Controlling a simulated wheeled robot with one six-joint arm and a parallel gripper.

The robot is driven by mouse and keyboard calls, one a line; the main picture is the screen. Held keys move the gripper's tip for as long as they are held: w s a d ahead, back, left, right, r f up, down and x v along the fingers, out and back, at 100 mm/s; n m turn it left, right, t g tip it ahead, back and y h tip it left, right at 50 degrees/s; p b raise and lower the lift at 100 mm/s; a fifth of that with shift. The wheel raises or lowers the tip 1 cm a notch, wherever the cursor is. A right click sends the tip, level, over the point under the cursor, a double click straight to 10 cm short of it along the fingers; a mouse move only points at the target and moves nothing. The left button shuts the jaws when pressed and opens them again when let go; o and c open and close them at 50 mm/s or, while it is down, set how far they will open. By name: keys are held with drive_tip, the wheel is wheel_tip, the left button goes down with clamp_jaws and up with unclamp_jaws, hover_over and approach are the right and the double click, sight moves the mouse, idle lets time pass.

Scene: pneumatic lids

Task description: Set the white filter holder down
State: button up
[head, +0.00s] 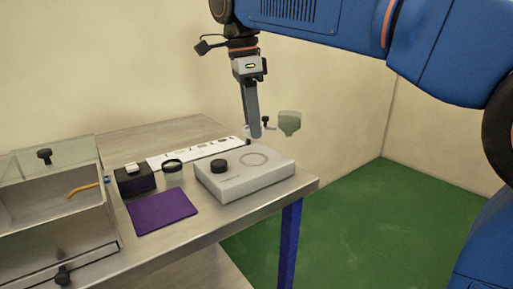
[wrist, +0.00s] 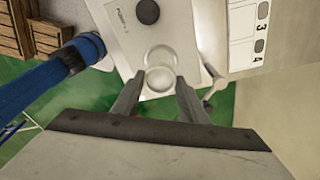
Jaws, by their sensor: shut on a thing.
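My gripper (head: 256,132) is shut on the white filter holder and holds it in the air above the back right part of the white box (head: 245,183). In the wrist view the holder (wrist: 160,78) is a round, pale piece between the two fingertips (wrist: 156,86). In the head view the fingers hide most of it. The white box has a ring marking (head: 253,159) and a black knob (head: 219,166) on its top. In the wrist view the holder partly overlaps the ring area, and the box (wrist: 125,45) lies beyond it.
A grey-green funnel-shaped piece (head: 289,122) stands just right of my gripper, with a small black knob beside it. A purple mat (head: 162,211), a black box (head: 135,181), a dark-lidded jar (head: 173,170), a white numbered strip (head: 190,153) and a clear-walled case (head: 55,205) occupy the table.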

sight(252, 159)
drive_tip(key=shift+f, duration=3.1)
drive_tip(key=o, duration=1)
drive_tip(key=shift+f, duration=0.15)
drive_tip(key=r, duration=0.4)
drive_tip(key=a+r, duration=0.1)
drive_tip(key=r, duration=0.7)
drive_tip(key=shift+s+a+r, duration=0.1)
drive_tip(key=shift+a, duration=0.1)
